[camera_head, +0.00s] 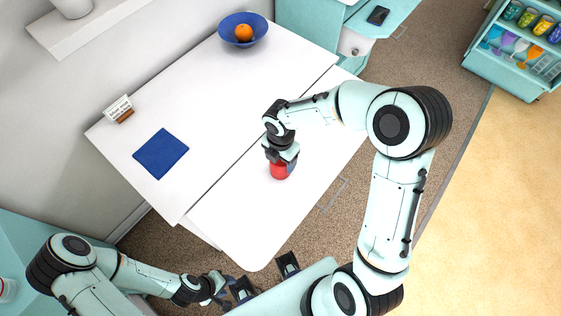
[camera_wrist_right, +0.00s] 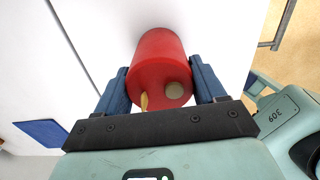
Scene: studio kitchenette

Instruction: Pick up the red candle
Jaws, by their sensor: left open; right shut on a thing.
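The red candle (camera_head: 280,171) is on or just above the white table (camera_head: 240,222), near its front edge; I cannot tell whether it touches the table. My right gripper (camera_head: 281,160) is over it from above. In the right wrist view the red candle (camera_wrist_right: 160,62) sits between the two blue fingers of the right gripper (camera_wrist_right: 160,85), which are shut on its sides. A yellowish wick and a pale round spot show on its near end. My left gripper (camera_head: 234,284) is open and empty, low at the bottom left, off the table's front edge.
A blue bowl (camera_head: 260,33) with an orange (camera_head: 243,33) stands at the table's far end. A blue cloth (camera_head: 160,153) and a small card holder (camera_head: 119,109) lie at the left. The tabletop around the candle is clear.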

